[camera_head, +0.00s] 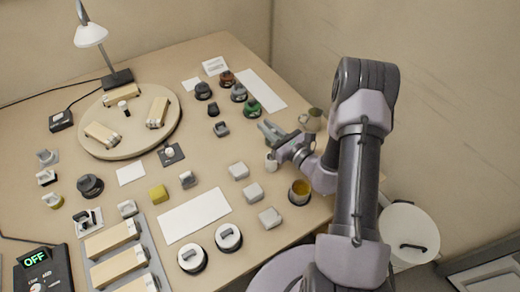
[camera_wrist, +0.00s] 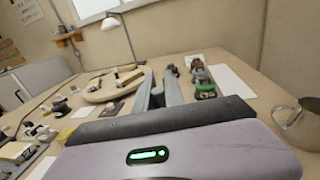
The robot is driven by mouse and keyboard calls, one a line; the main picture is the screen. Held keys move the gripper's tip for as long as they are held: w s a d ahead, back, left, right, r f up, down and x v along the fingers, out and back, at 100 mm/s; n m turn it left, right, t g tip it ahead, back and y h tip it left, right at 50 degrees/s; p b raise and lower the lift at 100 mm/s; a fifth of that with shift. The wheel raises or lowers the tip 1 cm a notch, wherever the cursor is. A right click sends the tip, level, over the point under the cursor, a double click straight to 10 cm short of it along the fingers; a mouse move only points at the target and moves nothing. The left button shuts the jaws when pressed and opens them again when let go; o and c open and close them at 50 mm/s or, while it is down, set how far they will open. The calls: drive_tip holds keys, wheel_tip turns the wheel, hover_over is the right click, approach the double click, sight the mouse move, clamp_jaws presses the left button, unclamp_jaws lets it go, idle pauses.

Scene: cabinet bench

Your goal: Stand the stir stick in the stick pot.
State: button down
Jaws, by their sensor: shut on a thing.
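My gripper (camera_head: 271,131) is at the right side of the bench, held above the top, its fingers pointing left and away from my arm. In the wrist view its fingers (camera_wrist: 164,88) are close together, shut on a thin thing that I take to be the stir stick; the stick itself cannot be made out. A small pale grey cup (camera_head: 271,163), perhaps the stick pot, stands just below my gripper in the head view. It is partly hidden, and I cannot see a stick standing in it.
Dark and green knobbed pieces (camera_head: 249,106) stand beyond my gripper. A round board (camera_head: 105,139) with wooden blocks and a lamp (camera_head: 91,36) are at left.

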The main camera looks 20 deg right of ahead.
wheel_tip(320, 180, down, 4)
drive_tip(key=shift+f+b, duration=0.15)
drive_tip(key=shift+b, duration=0.55)
drive_tip(key=shift+f, duration=0.2)
drive_tip(key=c, duration=1.4)
unclamp_jaws()
drive_tip(key=shift+r, duration=0.1)
